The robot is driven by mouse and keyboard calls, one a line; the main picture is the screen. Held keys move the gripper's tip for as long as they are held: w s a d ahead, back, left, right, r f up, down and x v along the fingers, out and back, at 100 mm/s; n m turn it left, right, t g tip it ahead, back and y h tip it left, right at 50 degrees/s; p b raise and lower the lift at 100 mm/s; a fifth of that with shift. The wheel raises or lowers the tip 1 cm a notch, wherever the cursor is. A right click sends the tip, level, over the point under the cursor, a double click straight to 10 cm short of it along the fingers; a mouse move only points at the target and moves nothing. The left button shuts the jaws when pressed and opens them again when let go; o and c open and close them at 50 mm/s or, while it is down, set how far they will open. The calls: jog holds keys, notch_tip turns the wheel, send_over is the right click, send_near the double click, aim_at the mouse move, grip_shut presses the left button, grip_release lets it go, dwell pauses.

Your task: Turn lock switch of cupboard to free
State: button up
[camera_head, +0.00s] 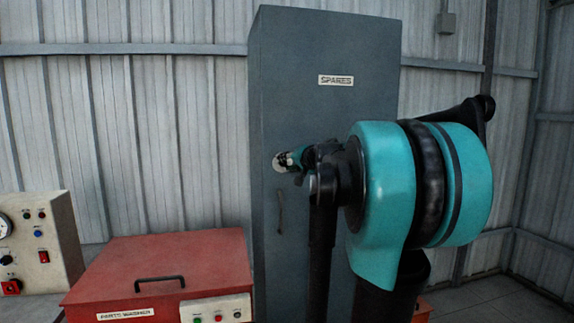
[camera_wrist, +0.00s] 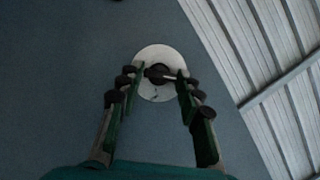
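The grey cupboard (camera_head: 325,130) stands upright against the back wall, with a white SPARES label and a dark vertical door handle (camera_head: 280,211). In the wrist view, the lock switch (camera_wrist: 158,73) is a dark knob with a thin bar across it on a round white plate (camera_wrist: 156,54). The bar lies roughly level, tilted slightly down to the right. My gripper (camera_wrist: 161,75) has one finger at each side of the knob, tips over the plate. The fingers are apart, but whether they touch the bar is unclear. In the head view my gripper (camera_head: 300,158) hides most of the switch.
A red parts washer (camera_head: 165,265) with a black lid handle stands left of the cupboard. A control panel (camera_head: 38,240) with buttons is at the far left. Corrugated metal wall (camera_head: 170,110) lies behind. Bare floor (camera_head: 490,300) shows at lower right.

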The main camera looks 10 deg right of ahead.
jog(key=c, duration=0.6)
jog(key=shift+d+m, duration=0.1)
jog(key=shift+m, duration=0.2)
jog(key=shift+f+m+t+y, duration=0.15)
jog(key=shift+m+t+y, duration=0.25)
jog(key=shift+m+y, duration=0.5)
jog(key=m+t, duration=0.1)
jog(key=m, duration=0.2)
jog(key=shift+d+f+y, duration=0.1)
jog(key=shift+f+y, duration=0.05)
jog(key=shift+y, duration=0.25)
jog(key=m+t, duration=0.1)
jog(key=m, duration=0.1)
jog(key=m+t, duration=0.1)
jog(key=m, duration=0.2)
jog(key=shift+f+m, duration=0.2)
jog(key=shift+m, duration=0.1)
jog(key=m+t, duration=0.1)
jog(key=m, duration=0.2)
jog(key=m+t, duration=0.1)
jog(key=m, duration=0.1)
jog(key=shift+f+m, duration=0.15)
jog(key=shift+m, duration=0.25)
jog(key=shift+m+h, duration=0.3)
jog(key=shift+h, duration=0.1)
